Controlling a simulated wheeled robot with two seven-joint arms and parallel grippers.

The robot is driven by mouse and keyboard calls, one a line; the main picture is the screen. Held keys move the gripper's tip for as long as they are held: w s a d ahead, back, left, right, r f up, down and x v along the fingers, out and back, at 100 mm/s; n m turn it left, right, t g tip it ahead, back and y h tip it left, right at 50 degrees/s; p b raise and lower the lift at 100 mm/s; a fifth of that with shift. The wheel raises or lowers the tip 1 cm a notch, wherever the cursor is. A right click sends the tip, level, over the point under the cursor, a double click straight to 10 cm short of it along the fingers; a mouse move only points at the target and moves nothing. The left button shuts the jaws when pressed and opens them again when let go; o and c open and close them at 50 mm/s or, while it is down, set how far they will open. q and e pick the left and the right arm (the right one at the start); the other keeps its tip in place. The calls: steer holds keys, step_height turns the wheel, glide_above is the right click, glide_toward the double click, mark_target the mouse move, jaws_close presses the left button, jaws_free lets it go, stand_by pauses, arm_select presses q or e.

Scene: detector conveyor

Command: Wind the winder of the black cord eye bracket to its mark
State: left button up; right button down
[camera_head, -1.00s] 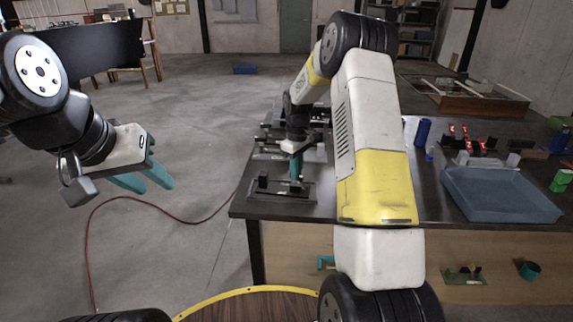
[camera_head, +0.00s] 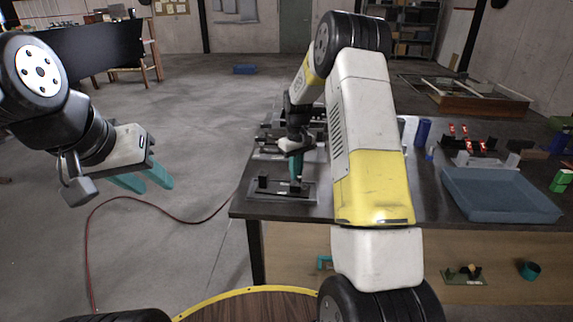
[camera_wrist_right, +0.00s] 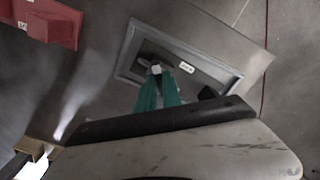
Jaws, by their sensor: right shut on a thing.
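A grey plate with black upright parts, the bracket (camera_head: 265,186), lies at the table's front left corner; I take it for the black cord eye bracket. My right gripper (camera_head: 296,178) points down at its right part, with teal fingers shut. In the right wrist view the fingers (camera_wrist_right: 157,88) close on a small pale piece, the winder (camera_wrist_right: 156,69), above the framed plate (camera_wrist_right: 212,68). The winder's mark and the cord cannot be made out. My left gripper (camera_head: 145,182) is open and empty, off the table to the left.
Similar dark fixtures (camera_head: 268,143) stand just behind the bracket on the dark table (camera_head: 400,212). A blue tray (camera_head: 500,207), a blue cylinder (camera_head: 422,133) and red parts (camera_head: 467,142) lie to the right. A red hose (camera_head: 150,203) crosses the floor.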

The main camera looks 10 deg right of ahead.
steer(key=shift+m, duration=1.7)
stand_by(3.7)
stand_by(0.4)
steer(key=c, duration=1.5)
jaws_free()
steer(key=shift+r, duration=3.9)
steer(key=shift+r, duration=0.1)
